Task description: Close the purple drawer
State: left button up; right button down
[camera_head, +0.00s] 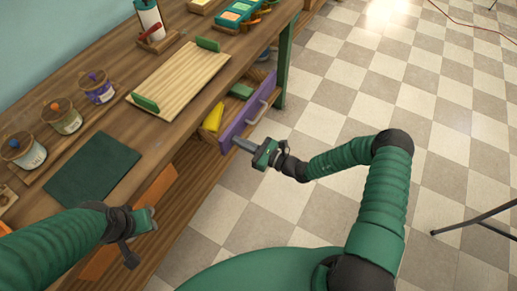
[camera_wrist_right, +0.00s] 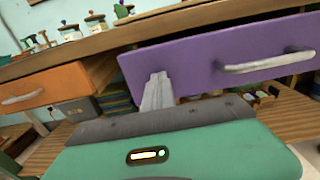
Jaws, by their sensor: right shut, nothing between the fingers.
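The purple drawer (camera_head: 247,114) is pulled out from under the wooden table in the head view. Its purple front with a grey bar handle fills the upper right of the right wrist view (camera_wrist_right: 200,57). A yellow object (camera_head: 213,118) and a green object (camera_head: 241,91) lie inside the drawer. My right gripper (camera_head: 240,144) is shut and empty, its fingertips close to the drawer front's near end; I cannot tell if they touch. In the wrist view the fingers (camera_wrist_right: 157,92) overlap the left part of the front. My left gripper (camera_head: 148,219) is by the table's near edge, its jaws unclear.
The wooden table (camera_head: 180,93) holds a ribbed tray (camera_head: 182,76), several lidded jars and a dark green mat (camera_head: 92,174). An orange drawer (camera_wrist_right: 42,88) is left of the purple one. The checkered floor (camera_head: 335,95) to the right is open, with a black stand leg (camera_head: 472,220).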

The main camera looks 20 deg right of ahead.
aim_at(216, 130)
jog(key=x, duration=1)
jog(key=shift+w+b, duration=0.1)
jog(key=shift+b, duration=0.2)
jog(key=shift+d+r, duration=0.1)
jog(key=shift+r, duration=0.05)
jog(key=shift+w, duration=0.1)
jog(key=shift+r, duration=0.15)
